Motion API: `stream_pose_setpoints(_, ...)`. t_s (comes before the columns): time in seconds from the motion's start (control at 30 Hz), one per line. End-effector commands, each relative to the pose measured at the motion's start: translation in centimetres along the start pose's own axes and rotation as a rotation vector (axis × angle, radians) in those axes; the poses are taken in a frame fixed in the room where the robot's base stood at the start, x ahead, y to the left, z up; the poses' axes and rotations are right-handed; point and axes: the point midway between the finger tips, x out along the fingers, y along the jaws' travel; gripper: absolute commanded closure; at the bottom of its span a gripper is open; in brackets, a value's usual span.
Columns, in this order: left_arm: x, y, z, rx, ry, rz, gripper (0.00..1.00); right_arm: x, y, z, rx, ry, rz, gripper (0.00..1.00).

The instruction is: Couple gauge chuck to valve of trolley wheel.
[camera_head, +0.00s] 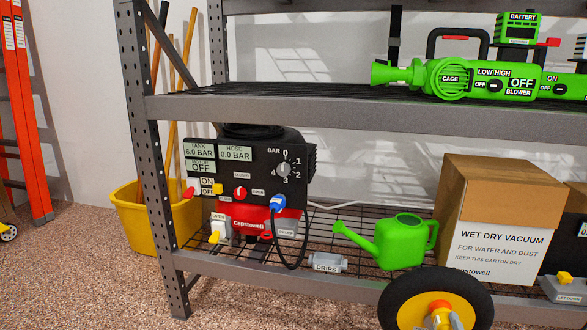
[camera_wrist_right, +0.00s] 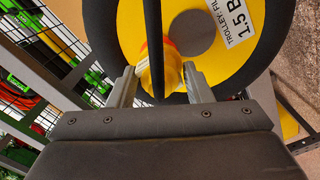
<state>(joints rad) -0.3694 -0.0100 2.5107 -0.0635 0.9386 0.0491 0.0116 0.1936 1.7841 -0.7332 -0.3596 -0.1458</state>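The trolley wheel (camera_head: 394,308), a black tyre with a yellow disc, stands at the bottom of the head view. In the right wrist view the wheel (camera_wrist_right: 104,45) fills the top, with a fill label (camera_wrist_right: 232,33) on its disc. My right gripper (camera_head: 441,319) is in front of the disc. In its wrist view the gripper (camera_wrist_right: 160,80) has its fingers on both sides of a yellow piece with an orange-red end, seemingly the gauge chuck (camera_wrist_right: 172,72). A black hose (camera_wrist_right: 153,40) passes in front of it. The valve is hidden, so I cannot tell whether they touch. My left gripper is out of view.
The steel rack's lower shelf holds the black and red compressor panel (camera_head: 236,182), a green watering can (camera_head: 400,243) and a vacuum carton (camera_head: 500,235). A grey drip cylinder (camera_head: 326,263) lies between. A yellow bucket (camera_head: 140,222) stands left. The floor at front left is clear.

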Motion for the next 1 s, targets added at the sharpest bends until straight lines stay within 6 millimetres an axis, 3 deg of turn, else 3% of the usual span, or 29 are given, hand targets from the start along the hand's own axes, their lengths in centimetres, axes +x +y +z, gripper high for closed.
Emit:
stream_pose_setpoints(0.03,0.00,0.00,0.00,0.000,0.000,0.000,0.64,-0.01,-0.01,0.01,0.000,0.000,0.000,0.61)
stream_pose_setpoints(0.3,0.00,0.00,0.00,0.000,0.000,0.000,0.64,-0.03,-0.02,0.01,0.000,0.000,0.000,0.96)
stream_pose_setpoints(0.37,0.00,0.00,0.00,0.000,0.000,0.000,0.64,-0.02,-0.01,0.00,0.000,0.000,0.000,1.00)
stream_pose_setpoints(1.0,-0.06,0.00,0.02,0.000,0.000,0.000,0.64,0.32,-0.01,0.01,-0.001,0.000,0.000,1.00)
